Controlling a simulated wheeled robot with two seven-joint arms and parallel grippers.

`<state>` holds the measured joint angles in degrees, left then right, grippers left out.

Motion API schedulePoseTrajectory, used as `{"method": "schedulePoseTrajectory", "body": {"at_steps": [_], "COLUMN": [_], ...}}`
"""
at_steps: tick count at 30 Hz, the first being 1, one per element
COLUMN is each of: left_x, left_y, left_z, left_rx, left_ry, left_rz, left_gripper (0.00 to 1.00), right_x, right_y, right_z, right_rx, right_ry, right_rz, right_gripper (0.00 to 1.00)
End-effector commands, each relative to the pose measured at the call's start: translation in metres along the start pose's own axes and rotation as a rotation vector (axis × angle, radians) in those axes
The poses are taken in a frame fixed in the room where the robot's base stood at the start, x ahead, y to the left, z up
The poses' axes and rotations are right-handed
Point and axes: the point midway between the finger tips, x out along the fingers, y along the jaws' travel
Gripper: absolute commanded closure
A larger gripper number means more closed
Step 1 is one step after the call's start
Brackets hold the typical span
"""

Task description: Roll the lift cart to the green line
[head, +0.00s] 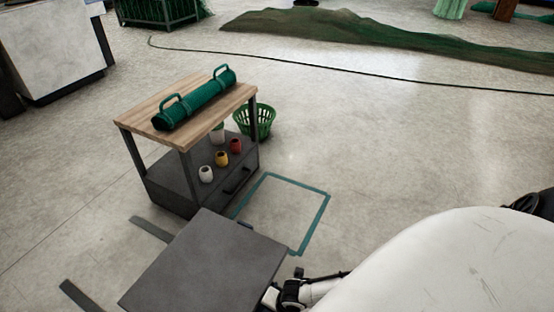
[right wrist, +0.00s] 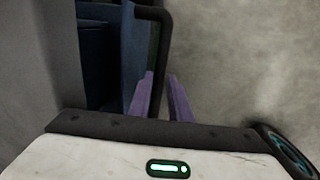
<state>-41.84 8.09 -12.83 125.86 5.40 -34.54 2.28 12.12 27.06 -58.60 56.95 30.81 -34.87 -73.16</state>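The lift cart (head: 205,265) shows a flat dark grey top at the bottom of the head view. The green line (head: 317,222) is a teal outline on the floor, just beyond the cart's far right corner; the cart top hides part of it. My right arm reaches the cart's right edge in the head view, where its fingertips are hard to make out. In the right wrist view my right gripper (right wrist: 161,98) has two purple fingers apart, with a gap between them. A black bar (right wrist: 167,35) runs down toward them; I cannot tell whether they touch it. My left gripper is not in view.
A wood-topped workbench (head: 135,117) with a green cylinder (head: 200,100) and small pots stands just beyond the cart. A green basket (head: 262,122) is behind it. Grey strips (head: 151,228) lie left of the cart. A dark cable (head: 350,70) crosses the floor. The right floor is open.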

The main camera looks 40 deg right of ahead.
Motion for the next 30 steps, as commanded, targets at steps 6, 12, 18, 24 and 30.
{"method": "schedulePoseTrajectory", "body": {"at_steps": [6, 12, 18, 24, 30], "left_x": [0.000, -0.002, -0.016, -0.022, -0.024], "left_y": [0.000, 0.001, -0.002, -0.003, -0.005], "left_z": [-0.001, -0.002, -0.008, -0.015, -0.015], "left_rx": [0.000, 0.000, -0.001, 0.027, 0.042], "left_ry": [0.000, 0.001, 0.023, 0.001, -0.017], "left_rz": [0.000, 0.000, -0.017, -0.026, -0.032], "left_gripper": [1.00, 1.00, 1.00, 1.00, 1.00], "right_x": [0.000, -0.003, -0.034, -0.074, -0.098], "right_y": [-0.003, -0.002, -0.001, -0.001, -0.003], "right_z": [0.000, 0.000, 0.001, 0.001, 0.000], "right_rx": [0.000, -0.001, -0.001, -0.001, 0.000], "right_ry": [0.000, 0.000, -0.001, -0.001, 0.000], "right_rz": [-0.006, -0.003, -0.002, -0.003, -0.005], "right_gripper": [0.68, 0.68, 0.68, 0.68, 0.68]}}
